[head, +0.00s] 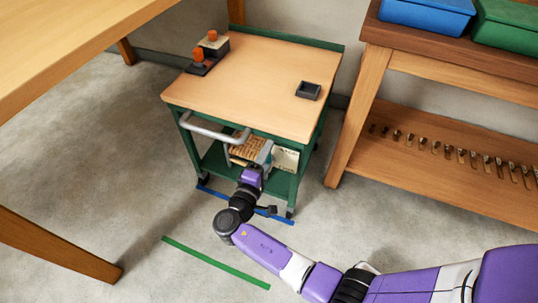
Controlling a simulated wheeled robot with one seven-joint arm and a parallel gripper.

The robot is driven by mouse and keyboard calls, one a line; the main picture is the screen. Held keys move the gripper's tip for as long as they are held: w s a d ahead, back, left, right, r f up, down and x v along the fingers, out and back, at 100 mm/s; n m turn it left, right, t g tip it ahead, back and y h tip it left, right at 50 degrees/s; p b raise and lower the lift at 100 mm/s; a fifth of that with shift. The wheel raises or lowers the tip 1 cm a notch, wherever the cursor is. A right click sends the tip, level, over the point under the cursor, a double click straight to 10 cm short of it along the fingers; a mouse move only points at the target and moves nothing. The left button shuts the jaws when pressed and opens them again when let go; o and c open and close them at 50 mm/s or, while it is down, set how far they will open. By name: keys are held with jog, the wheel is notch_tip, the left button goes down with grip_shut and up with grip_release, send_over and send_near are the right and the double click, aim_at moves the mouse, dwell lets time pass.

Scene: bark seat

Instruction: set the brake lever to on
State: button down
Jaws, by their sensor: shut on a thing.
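A cart (250,85) with a green frame and a pale wooden top stands ahead, a grey push handle (208,131) on its front left. My gripper (262,152) is at the cart's front, below the top's edge and right of the handle. It is shut on a grey part there; its jaws are small and the held part is mostly hidden. A small dark lever-like piece (271,210) shows low at the front right. I cannot tell which is the brake lever or its setting.
A small black tray (308,91) lies on the cart top. A pale label (285,159) is behind my gripper. A wooden bench (440,50) with blue and green bins stands right; a table (70,40) stands left. Blue (222,195) and green (215,263) strips mark the floor.

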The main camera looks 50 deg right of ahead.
dwell(0.3)
jog(key=c, duration=0.8)
grip_release()
jog(key=shift+a, duration=0.1)
jog(key=p+v, duration=0.1)
jog(key=v, duration=0.6)
jog(key=shift+a, duration=0.3)
